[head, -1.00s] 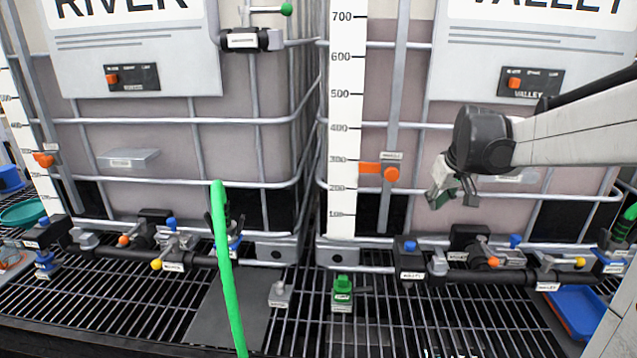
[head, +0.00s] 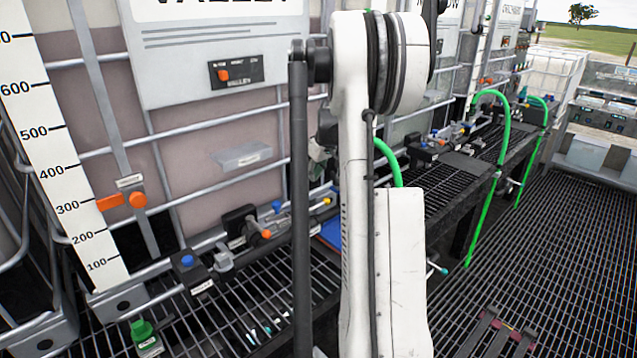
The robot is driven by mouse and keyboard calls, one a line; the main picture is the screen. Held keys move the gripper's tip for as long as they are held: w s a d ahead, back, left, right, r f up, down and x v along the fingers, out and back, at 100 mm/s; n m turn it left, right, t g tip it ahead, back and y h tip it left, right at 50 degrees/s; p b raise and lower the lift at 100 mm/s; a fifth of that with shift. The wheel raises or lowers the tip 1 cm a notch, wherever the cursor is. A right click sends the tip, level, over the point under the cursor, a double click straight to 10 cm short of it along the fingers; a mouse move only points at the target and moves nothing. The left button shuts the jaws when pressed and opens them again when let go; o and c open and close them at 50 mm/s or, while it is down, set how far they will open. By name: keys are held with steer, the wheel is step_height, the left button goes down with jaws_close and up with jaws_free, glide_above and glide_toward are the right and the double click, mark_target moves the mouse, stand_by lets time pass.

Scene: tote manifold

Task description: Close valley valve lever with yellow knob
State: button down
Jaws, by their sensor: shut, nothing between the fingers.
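The yellow knob (head: 327,201) of the valley valve lever shows in the head view, in a narrow gap between two links of my arm. The valve body under it is mostly hidden by my arm, so I cannot tell the lever's angle. On the same pipe, to the left, are a blue knob (head: 277,206) and an orange knob (head: 266,234). Only a sliver of my gripper (head: 318,158) shows behind my arm, above the yellow knob in the picture. It is shut and empty; I see no contact with the lever.
The valley tank's label panel (head: 215,50) and caged wall stand behind the pipe. A blue-topped fitting (head: 190,270) and a green-capped fitting (head: 145,338) are at the left. Green hoses (head: 489,180) hang at the right, beside open floor grating (head: 560,240).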

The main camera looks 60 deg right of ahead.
mark_target(316, 207)
steer(key=a+x, duration=0.1)
steer(key=x, duration=0.8)
steer(key=s+p, duration=0.1)
steer(key=s, duration=0.2)
steer(key=shift+s+f+p, duration=0.2)
steer(key=shift+s+p, duration=0.15)
steer(key=shift+s, duration=0.05)
steer(key=shift+s, duration=0.1)
